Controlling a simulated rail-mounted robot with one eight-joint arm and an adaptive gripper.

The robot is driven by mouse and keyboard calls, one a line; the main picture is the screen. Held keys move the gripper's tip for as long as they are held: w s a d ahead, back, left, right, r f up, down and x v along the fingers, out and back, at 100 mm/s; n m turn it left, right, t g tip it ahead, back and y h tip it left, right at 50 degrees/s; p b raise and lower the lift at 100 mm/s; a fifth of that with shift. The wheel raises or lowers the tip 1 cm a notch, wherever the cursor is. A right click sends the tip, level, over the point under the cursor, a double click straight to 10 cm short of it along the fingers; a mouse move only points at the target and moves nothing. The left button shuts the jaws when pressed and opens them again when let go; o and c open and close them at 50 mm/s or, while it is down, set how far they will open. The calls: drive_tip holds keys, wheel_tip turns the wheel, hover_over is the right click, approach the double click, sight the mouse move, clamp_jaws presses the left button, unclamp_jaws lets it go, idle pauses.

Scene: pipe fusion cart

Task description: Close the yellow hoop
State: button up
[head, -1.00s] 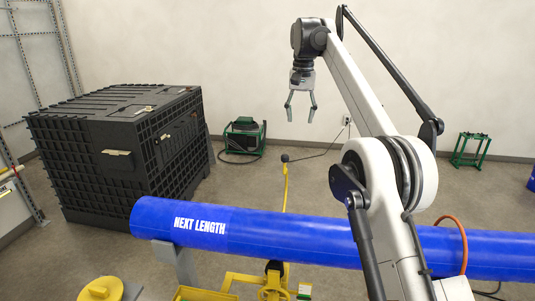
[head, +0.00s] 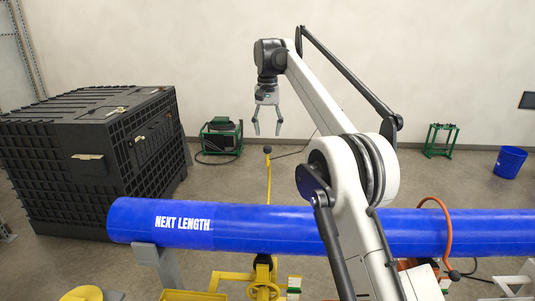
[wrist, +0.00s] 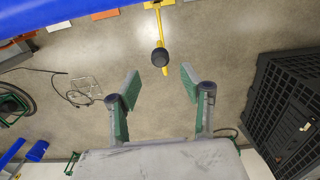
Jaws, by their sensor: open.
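My gripper (head: 267,128) is open and empty, high above the floor behind the blue pipe in the head view. In the wrist view, its two green-padded fingers (wrist: 160,86) are spread apart. A yellow bar with a black knob (head: 268,178) rises behind the pipe, below my gripper. The same yellow bar (wrist: 161,22) shows in the wrist view, its black knob beyond the fingertips with no visible contact. Yellow cart parts, including a handwheel (head: 263,291), sit in front of the pipe. I cannot tell for sure which yellow part is the hoop.
The blue pipe (head: 270,226) marked "NEXT LENGTH" spans the foreground. A big black crate (head: 70,180) stands at the left. A green-framed machine (head: 221,136), a green stand (head: 440,140) and a blue bucket (head: 509,162) stand near the back wall. Open floor lies between.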

sight(268, 146)
drive_tip(key=shift+f, duration=3.65)
drive_tip(key=shift+c, duration=0.3)
clamp_jaws()
